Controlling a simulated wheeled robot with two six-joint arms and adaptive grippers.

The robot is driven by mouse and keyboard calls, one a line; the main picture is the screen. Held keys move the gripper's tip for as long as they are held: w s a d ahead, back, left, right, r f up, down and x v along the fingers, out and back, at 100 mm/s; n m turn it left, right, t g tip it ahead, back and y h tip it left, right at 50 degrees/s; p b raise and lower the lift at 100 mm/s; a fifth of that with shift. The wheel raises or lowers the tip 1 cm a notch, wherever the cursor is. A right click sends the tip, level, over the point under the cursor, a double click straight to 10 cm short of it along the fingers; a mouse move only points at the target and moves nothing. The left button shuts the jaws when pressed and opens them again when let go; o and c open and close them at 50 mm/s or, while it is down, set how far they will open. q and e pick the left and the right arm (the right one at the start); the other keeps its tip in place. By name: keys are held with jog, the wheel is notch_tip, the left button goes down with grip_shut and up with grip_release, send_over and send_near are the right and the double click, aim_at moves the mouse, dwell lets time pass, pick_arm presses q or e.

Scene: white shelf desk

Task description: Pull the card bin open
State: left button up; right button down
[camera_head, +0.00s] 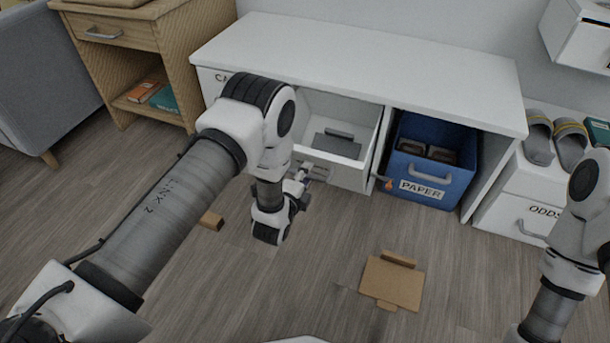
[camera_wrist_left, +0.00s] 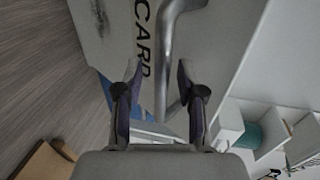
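The white card bin (camera_head: 346,174) stands part-way out of the desk, with grey flat pieces (camera_head: 337,145) inside. In the left wrist view its front carries the word CARD (camera_wrist_left: 143,35) and a bent metal handle (camera_wrist_left: 166,45). My left gripper (camera_head: 303,182) is at this front in the head view. In the left wrist view its two fingers (camera_wrist_left: 159,75) stand apart, one on each side of the handle bar, with a gap on both sides. My left arm covers part of the desk front. My right arm shows at the right edge; its gripper is out of sight.
The blue PAPER bin (camera_head: 432,175) is beside the card bin, under the white desk top (camera_head: 360,65). A white ODDS drawer (camera_head: 520,218) is at the right, with slippers (camera_head: 555,137) above. Cardboard (camera_head: 393,284) and a small brown block (camera_head: 211,220) lie on the floor.

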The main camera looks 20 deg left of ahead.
pick_arm(q)
jog(key=v, duration=1.2)
